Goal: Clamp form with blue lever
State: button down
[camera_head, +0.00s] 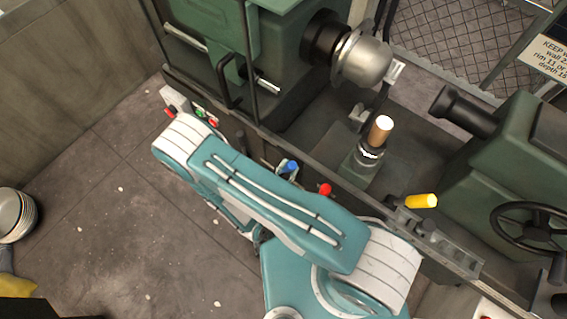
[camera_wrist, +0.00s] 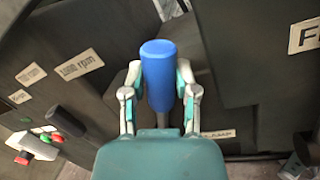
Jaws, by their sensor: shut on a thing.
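The blue lever (camera_wrist: 158,75) stands upright in the middle of the wrist view, on a dark shaft. My gripper (camera_wrist: 158,82) has one finger on each side of its blue handle and is shut on it. In the head view the blue lever (camera_head: 289,167) shows at the front of the green lathe, partly behind my arm; my gripper is hidden there. The metal form (camera_head: 366,62) is a rounded silver dome at the black spindle of the headstock. The tailstock spindle (camera_head: 462,110) points at it from the right, with a gap between them.
A red lever (camera_head: 325,189) and a yellow lever (camera_head: 422,201) stand along the lathe's front. A wooden-handled tool post (camera_head: 381,130) rises from the bed. Red and green buttons (camera_wrist: 37,146) lie left in the wrist view. Stacked bowls (camera_head: 16,214) sit at the left edge. The floor at left is mostly clear.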

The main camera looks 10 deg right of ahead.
jog(key=shift+s+d+f+m, duration=0.15)
jog(key=shift+d+f+m, duration=0.05)
jog(key=shift+m, duration=0.1)
jog(key=shift+c, duration=1.8)
grip_release()
